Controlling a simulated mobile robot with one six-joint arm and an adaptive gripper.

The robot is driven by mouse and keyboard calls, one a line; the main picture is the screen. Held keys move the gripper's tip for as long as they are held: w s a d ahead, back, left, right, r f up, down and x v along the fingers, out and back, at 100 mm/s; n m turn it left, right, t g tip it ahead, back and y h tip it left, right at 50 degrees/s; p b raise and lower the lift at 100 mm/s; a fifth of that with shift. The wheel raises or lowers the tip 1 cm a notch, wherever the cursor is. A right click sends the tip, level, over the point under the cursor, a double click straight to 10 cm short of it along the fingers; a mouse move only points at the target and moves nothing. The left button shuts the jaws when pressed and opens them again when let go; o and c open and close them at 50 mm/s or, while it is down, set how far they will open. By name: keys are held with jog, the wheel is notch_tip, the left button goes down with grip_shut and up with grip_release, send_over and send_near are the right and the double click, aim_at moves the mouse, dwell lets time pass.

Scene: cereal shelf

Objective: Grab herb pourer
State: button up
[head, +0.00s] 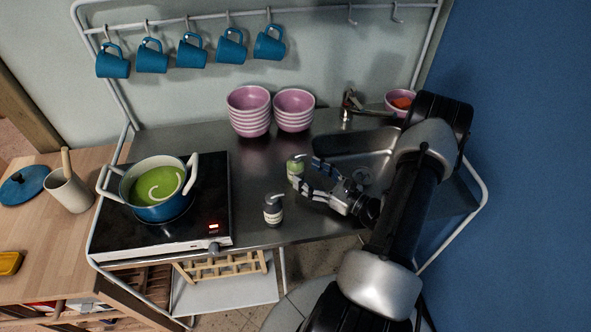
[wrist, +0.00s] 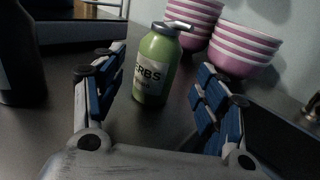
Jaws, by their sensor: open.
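The herb pourer is a green bottle (head: 295,171) with a pale label and a metal spout. It stands upright on the steel counter, left of the sink. In the wrist view the green bottle (wrist: 157,68) shows between and just beyond the fingers, its label partly reading "ERBS". My gripper (head: 306,178) is open, reaching in from the right with its fingers at either side of the bottle. In the wrist view my gripper (wrist: 158,92) has both blue-padded fingers spread apart, with gaps to the bottle.
A dark pourer (head: 273,209) stands left and nearer the counter's front; stacked pink bowls (head: 249,111) stand behind. A blue pot of green soup (head: 160,190) sits on the hob at left. The sink (head: 362,176) lies right.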

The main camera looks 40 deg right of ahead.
aim_at(302, 171)
jog(key=w, duration=0.2)
jog(key=w+a+b, duration=0.1)
jog(key=w, duration=0.2)
jog(key=shift+a+r, duration=0.15)
jog(key=shift+c, duration=0.2)
jog(key=c, duration=1.2)
jog(key=shift+o, duration=0.2)
jog(key=shift+r, duration=0.1)
